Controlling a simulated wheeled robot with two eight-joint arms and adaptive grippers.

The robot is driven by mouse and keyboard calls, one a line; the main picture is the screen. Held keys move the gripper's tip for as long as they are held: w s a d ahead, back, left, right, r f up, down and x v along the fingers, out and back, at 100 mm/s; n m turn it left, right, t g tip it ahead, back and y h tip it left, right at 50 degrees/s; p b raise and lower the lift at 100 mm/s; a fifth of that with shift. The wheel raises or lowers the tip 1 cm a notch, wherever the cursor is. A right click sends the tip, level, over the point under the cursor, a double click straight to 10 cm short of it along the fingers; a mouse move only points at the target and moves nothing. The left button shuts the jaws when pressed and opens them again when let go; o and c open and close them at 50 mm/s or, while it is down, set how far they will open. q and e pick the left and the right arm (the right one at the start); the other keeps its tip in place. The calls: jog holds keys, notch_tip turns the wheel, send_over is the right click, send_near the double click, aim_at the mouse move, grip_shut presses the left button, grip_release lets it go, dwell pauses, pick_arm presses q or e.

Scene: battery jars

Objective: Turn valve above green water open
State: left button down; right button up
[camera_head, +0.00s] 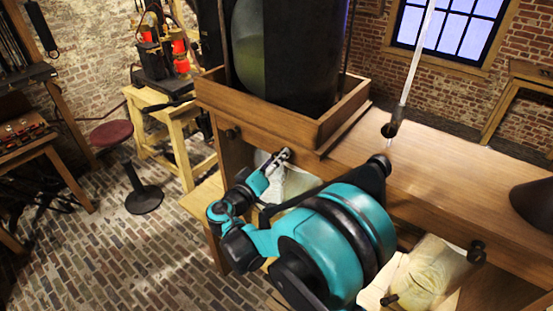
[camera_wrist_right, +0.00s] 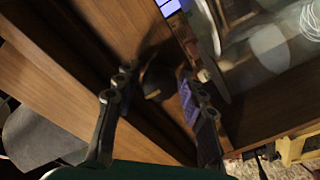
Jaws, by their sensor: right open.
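A large dark round vessel (camera_head: 300,55) stands in a wooden tray on top of a wooden cabinet in the head view. Its left side shows a dull green pane (camera_head: 249,45), perhaps the green water. I cannot make out a valve above it. My right gripper (camera_head: 284,157) is low in front of the cabinet, below the tray and apart from the vessel. In the right wrist view the two fingers of this gripper (camera_wrist_right: 157,100) are spread. A dark shape with a small tan end (camera_wrist_right: 153,95) shows between them; I cannot tell what it is. My left gripper is out of view.
A thin white rod (camera_head: 414,65) stands on the cabinet top, with a dark cone (camera_head: 535,203) at right. A stool (camera_head: 143,198) and a bench stand left; brick floor between is open.

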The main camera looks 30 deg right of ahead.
jog(key=c, duration=0.9)
jog(key=shift+n, duration=0.4)
jog(key=n, duration=0.3)
jog(key=shift+b, duration=0.35)
jog(key=n, duration=0.4)
jog(key=shift+n+g, duration=0.3)
jog(key=shift+n, duration=0.1)
jog(key=n+b, duration=0.1)
jog(key=n, duration=0.3)
jog(key=shift+g+y, duration=0.3)
jog(key=shift+g, duration=0.1)
jog(key=shift+n, duration=2)
jog(key=shift+g, duration=0.4)
